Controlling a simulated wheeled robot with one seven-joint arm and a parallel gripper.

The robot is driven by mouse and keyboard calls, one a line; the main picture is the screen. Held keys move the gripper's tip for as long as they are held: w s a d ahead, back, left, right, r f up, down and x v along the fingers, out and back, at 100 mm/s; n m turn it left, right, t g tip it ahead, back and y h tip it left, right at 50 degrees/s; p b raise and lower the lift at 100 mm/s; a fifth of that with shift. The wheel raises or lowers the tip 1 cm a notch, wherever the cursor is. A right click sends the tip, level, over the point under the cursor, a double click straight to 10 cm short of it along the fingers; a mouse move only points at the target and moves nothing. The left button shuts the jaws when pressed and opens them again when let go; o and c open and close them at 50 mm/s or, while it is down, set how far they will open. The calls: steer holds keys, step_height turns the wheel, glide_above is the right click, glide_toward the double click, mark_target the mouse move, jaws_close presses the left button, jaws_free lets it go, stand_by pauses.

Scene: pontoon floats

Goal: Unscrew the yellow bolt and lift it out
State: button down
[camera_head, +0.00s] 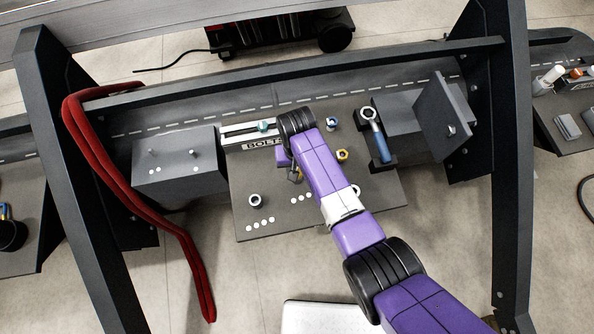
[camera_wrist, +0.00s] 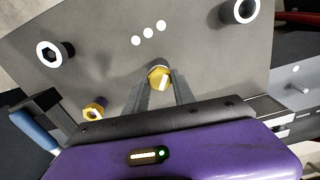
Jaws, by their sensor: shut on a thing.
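The yellow bolt (camera_wrist: 159,78) shows its hex head, with a pale stripe across it, between the two fingertips in the wrist view. My gripper (camera_wrist: 160,84) is shut on it, over the grey board (camera_wrist: 200,60) next to a row of three white dots. In the head view my gripper (camera_head: 294,176) is over the middle of the board (camera_head: 238,222), and my arm hides the bolt. The bolt's shank and its hole are hidden, so I cannot tell how deep it sits.
A pale-ringed socket (camera_head: 255,201) is at the front left. A blue-handled tool (camera_head: 380,145) lies at right, near a tilted dark panel (camera_head: 440,115). A grey block with pins (camera_head: 175,175) is at left.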

steer(key=n, duration=0.4)
steer(key=n, duration=0.4)
steer(key=shift+n, duration=0.4)
steer(key=c, duration=1.2)
jaws_free()
steer(key=shift+n, duration=0.3)
steer(key=shift+o, duration=0.2)
steer(key=shift+r, duration=3.05)
steer(key=shift+r, duration=0.1)
step_height(320, 180, up, 8)
steer(key=b, duration=0.1)
steer(key=shift+f, duration=0.2)
